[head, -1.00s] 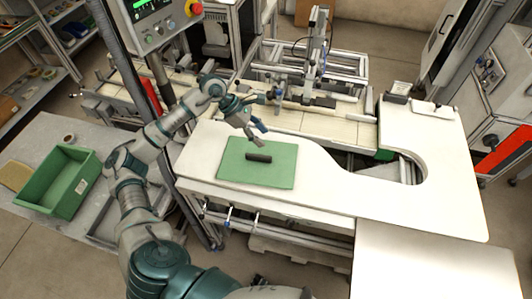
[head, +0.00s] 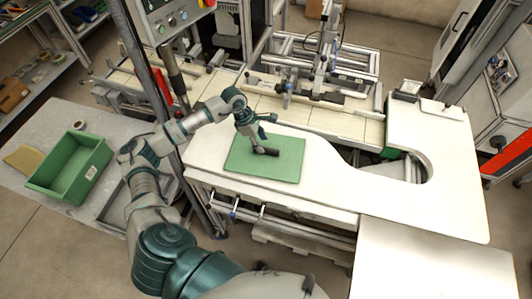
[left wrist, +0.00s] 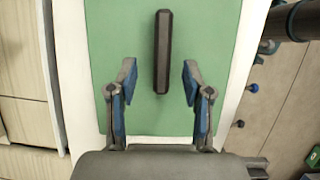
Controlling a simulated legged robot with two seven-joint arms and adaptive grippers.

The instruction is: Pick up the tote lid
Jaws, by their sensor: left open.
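The tote lid (head: 290,166) is a flat green rectangular plate lying on the white worktop. A dark bar-shaped handle (head: 268,152) stands near its middle. The lid fills much of the left wrist view (left wrist: 100,30), with the handle (left wrist: 163,50) upright in the picture. My left gripper (head: 258,143) is over the lid at the handle and partly hides it. In the left wrist view, my left gripper (left wrist: 158,78) is open, with one blue-padded finger on each side of the handle's near end and gaps between. My right gripper is not in view.
A green open tote (head: 62,180) stands on the grey table at left, beside a tan flat piece (head: 24,159). A dark post and control panel rise close to my left arm. The white worktop (head: 350,195) is clear right of the lid.

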